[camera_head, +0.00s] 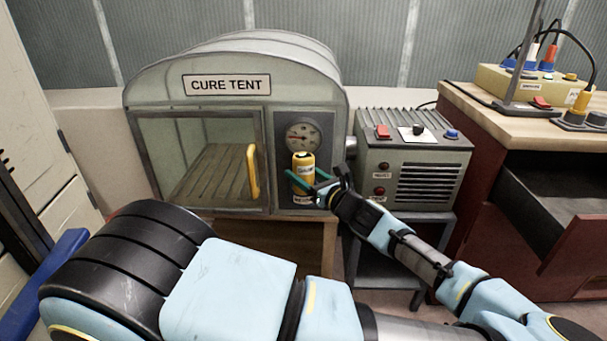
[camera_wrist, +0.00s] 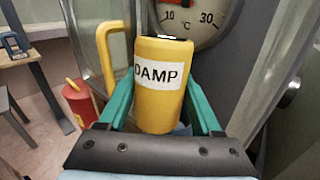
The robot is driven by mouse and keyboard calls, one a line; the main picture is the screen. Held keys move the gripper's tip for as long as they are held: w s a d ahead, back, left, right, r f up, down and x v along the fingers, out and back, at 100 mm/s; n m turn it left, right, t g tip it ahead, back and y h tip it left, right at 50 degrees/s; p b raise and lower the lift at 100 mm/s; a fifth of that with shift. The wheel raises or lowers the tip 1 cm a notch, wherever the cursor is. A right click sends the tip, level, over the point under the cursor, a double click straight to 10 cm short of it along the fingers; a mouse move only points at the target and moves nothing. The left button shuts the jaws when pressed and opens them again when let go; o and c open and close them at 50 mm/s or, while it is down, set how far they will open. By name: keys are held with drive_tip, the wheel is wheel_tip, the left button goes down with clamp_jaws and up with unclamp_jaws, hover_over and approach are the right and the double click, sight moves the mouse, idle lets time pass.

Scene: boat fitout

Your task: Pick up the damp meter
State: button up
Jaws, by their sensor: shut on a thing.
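The damp meter (camera_head: 302,172) is a yellow, rounded cylinder with a dark top and a white label. In the wrist view the damp meter (camera_wrist: 161,88) stands upright between the fingers, and its label reads DAMP. My gripper (camera_head: 312,180) has teal fingers and is shut on the meter, one finger on each side. In the wrist view my gripper (camera_wrist: 160,105) hides the meter's lower end. The meter is in front of the cure tent's right-hand panel, below the dial. I cannot tell whether its base touches anything.
The cure tent (camera_head: 235,60) stands behind, with a yellow door handle (camera_head: 253,171) left of the meter and a dial (camera_head: 303,137) above it. A grey heater-like box (camera_head: 413,155) is to the right. A bench (camera_head: 470,103) has an open drawer (camera_head: 560,200). A red cylinder (camera_wrist: 82,105) is at left.

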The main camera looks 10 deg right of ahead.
clamp_jaws()
